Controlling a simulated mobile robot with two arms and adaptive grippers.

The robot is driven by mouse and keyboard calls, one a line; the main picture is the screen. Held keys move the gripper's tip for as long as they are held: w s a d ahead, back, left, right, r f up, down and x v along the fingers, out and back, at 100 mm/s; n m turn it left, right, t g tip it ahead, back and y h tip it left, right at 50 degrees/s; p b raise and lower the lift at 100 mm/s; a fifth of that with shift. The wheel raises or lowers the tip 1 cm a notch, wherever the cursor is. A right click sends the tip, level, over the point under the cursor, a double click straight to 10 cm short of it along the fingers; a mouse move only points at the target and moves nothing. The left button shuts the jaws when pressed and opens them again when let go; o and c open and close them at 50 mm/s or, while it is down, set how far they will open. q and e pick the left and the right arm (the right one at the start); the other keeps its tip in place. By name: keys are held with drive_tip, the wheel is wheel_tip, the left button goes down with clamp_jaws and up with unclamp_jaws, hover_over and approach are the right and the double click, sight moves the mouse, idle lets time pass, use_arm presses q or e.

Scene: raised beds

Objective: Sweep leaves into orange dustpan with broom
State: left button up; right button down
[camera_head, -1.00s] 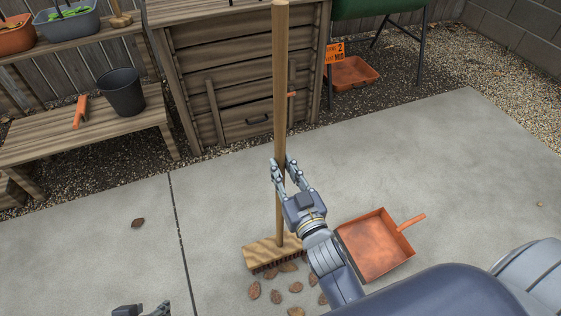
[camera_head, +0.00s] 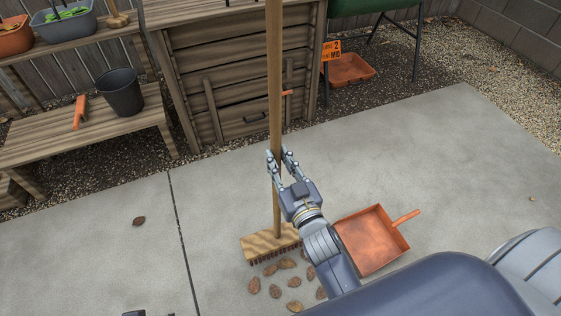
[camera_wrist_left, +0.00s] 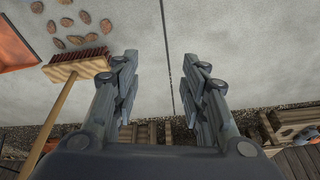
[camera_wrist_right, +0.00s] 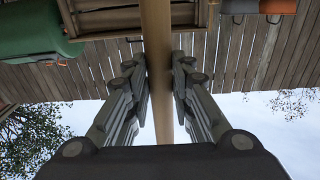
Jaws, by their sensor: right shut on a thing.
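The broom stands nearly upright on the concrete, its wooden handle (camera_head: 275,95) rising past the top of the head view and its wide head (camera_head: 270,243) on the ground. My right gripper (camera_head: 277,158) is shut around the handle; the right wrist view shows the handle (camera_wrist_right: 158,60) between its fingers. Several brown leaves (camera_head: 275,290) lie just in front of the broom head. The orange dustpan (camera_head: 372,242) lies flat to the right of the broom, partly behind my right arm. My left gripper (camera_wrist_left: 158,75) is open and empty, pointing over the concrete; the broom head also shows in its view (camera_wrist_left: 75,66).
A single leaf (camera_head: 139,221) lies apart at the left. A wooden bench (camera_head: 75,140) holds a black pot (camera_head: 121,91) and an orange hand tool (camera_head: 80,111). A wooden bin (camera_head: 235,85) and an orange tray (camera_head: 350,70) stand at the back. Concrete between is clear.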

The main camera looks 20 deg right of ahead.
sight(278, 150)
drive_tip(key=r+p, duration=0.1)
drive_tip(key=w+r+p, duration=0.1)
drive_tip(key=r, duration=0.1)
drive_tip(key=shift+w+r+p, duration=0.15)
drive_tip(key=shift+w+p, duration=0.05)
drive_tip(key=shift+p, duration=0.2)
drive_tip(key=shift+w+r, duration=0.1)
use_arm(q)
wheel_tip(278, 150, down, 11)
drive_tip(key=shift+d+g, duration=0.15)
drive_tip(key=shift+g, duration=0.15)
drive_tip(key=shift+r, duration=0.1)
